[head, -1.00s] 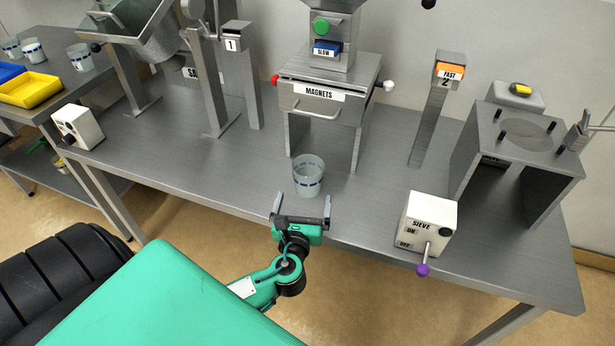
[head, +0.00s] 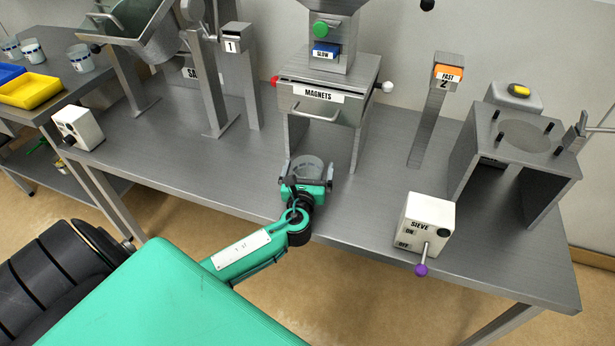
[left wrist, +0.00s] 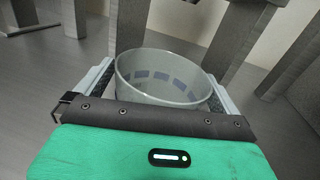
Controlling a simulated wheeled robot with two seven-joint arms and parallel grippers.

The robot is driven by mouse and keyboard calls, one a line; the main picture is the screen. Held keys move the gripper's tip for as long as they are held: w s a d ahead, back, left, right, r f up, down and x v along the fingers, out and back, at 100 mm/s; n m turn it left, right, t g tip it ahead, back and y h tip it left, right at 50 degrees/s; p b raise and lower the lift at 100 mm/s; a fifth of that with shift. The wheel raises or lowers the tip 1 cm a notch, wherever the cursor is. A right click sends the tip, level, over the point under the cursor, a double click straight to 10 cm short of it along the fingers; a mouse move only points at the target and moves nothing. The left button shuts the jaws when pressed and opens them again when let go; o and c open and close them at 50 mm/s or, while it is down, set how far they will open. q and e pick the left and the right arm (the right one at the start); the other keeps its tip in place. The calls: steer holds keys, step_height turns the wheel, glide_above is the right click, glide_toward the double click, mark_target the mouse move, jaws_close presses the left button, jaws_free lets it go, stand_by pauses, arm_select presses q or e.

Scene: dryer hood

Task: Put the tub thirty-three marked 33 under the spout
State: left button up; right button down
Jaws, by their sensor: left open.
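A translucent tub (head: 308,168) with a band of blue marks stands on the steel bench (head: 385,195), in front of the magnets box. No number can be read on it. In the head view my left gripper (head: 308,172) is open, with one finger on each side of the tub, and hides its lower part. In the left wrist view the tub (left wrist: 163,78) sits between the two open fingers (left wrist: 160,90). I cannot tell whether the fingers touch it. My right gripper is not in view.
The magnets box (head: 322,95) stands on legs behind the tub. A white sieve switch box (head: 427,222) with a purple-tipped lever stands to the right. Several similar tubs (head: 33,50) and a yellow tray (head: 30,90) are on the left table.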

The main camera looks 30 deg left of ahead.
arm_select(q)
steer(key=c, duration=1.1)
